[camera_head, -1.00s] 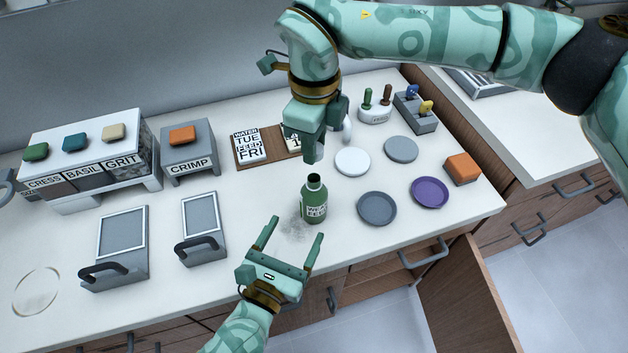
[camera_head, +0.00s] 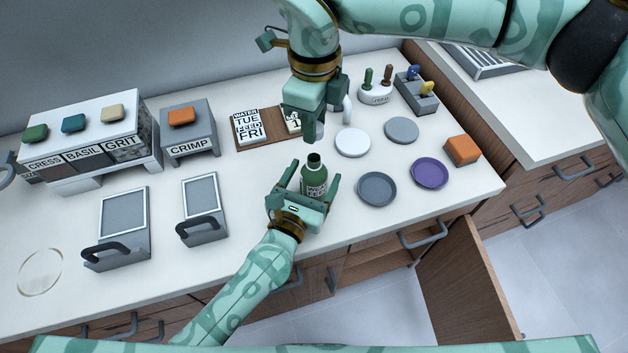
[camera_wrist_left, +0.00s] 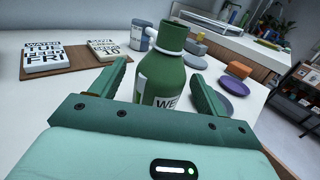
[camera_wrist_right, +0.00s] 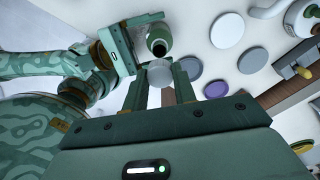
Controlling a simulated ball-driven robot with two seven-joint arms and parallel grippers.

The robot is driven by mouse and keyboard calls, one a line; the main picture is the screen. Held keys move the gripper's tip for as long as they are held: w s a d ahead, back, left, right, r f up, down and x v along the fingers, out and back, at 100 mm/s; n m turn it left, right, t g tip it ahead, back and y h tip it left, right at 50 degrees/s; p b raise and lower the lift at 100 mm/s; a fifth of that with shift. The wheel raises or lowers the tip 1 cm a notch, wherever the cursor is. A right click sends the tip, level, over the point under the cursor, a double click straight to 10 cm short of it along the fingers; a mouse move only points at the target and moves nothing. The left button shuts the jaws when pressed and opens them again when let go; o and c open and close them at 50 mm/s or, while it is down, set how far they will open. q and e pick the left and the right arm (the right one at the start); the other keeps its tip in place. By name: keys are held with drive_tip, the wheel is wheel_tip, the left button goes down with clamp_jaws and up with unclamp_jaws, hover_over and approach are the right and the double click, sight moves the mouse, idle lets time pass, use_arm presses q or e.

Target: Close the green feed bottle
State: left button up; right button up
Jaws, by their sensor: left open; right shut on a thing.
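The green feed bottle (camera_head: 313,172) stands upright on the counter with its dark mouth uncovered. Its label also shows in the left wrist view (camera_wrist_left: 163,85). My left gripper (camera_head: 304,188) is open, with one finger on each side of the bottle. I cannot tell whether either finger touches it. My right gripper (camera_head: 315,118) is above and behind the bottle, pointing down. It is shut on a small pale grey round cap (camera_wrist_right: 159,73), clear in the right wrist view. The cap is apart from the bottle mouth (camera_wrist_right: 158,46).
Round plates, white (camera_head: 352,142), grey (camera_head: 377,188) and purple (camera_head: 429,173), lie right of the bottle. An orange block (camera_head: 462,150) sits near the right edge. A calendar board (camera_head: 270,152) lies behind. Handled grey blocks (camera_head: 202,208) stand left. A cabinet door (camera_head: 470,280) hangs open.

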sight(313, 158)
use_arm(q)
drive_tip(key=shift+x, duration=1.25)
drive_tip(key=shift+c, duration=0.3)
drive_tip(key=c, duration=1.4)
use_arm(e)
drive_tip(key=shift+f, duration=2.5)
drive_tip(key=shift+f, duration=0.9)
drive_tip(key=shift+f, duration=0.5)
